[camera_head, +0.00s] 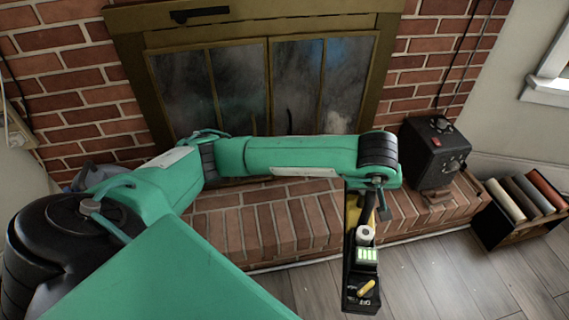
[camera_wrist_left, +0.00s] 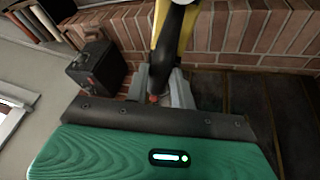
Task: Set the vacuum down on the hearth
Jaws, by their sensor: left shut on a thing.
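The vacuum (camera_head: 361,270) is a long black and yellow tool with a white round part, a green-lit panel and a yellow trigger-like piece. In the head view it hangs below the end of my left arm, its lower end over the grey floor in front of the hearth. My left gripper (camera_head: 371,203) is shut on it. In the left wrist view, the grey fingers (camera_wrist_left: 162,88) grip the black part of the vacuum (camera_wrist_left: 172,42). The brick hearth (camera_head: 275,226) lies behind and left of the vacuum. I cannot tell whether they touch. My right gripper is out of view.
A black box (camera_head: 433,152) with a red switch stands at the hearth's right end. A dark crate (camera_head: 497,232) of books sits on the floor at right. The glass-doored fireplace (camera_head: 258,88) is behind my arm. The hearth's middle top looks clear.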

